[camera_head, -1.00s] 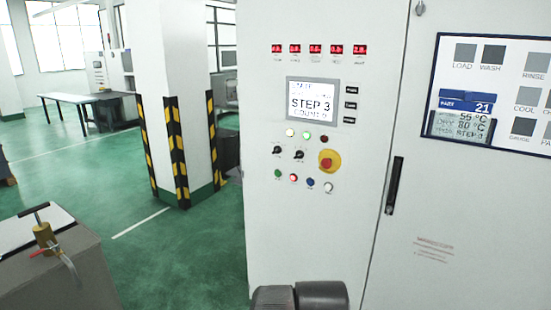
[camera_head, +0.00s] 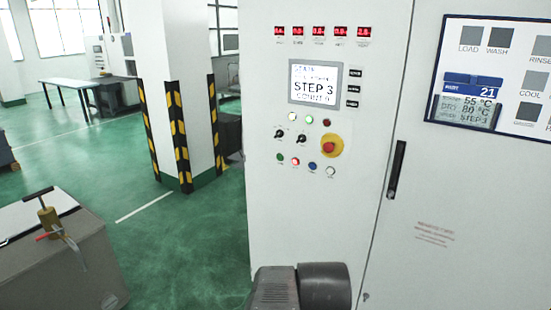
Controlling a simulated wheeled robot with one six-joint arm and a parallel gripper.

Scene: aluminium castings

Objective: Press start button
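The control panel (camera_head: 262,170) is on a tall white cabinet ahead of me. Its screen (camera_head: 315,83) reads STEP 3. Below the screen are lamps, two black selector knobs and a red emergency stop (camera_head: 329,147) on a yellow disc. The bottom row holds a green button (camera_head: 280,158), a red lit button (camera_head: 296,161), a blue button (camera_head: 312,165) and a white button (camera_head: 330,171). Their labels are too small to read. Part of my arm shows at the bottom, below the panel. My gripper is not in view.
A door handle (camera_head: 396,170) is right of the panel. A display board (camera_head: 490,75) is on the right door. A grey box (camera_head: 60,255) with a brass valve (camera_head: 48,215) stands at the lower left. A pillar (camera_head: 178,70) with striped guards stands behind. Green floor lies open between.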

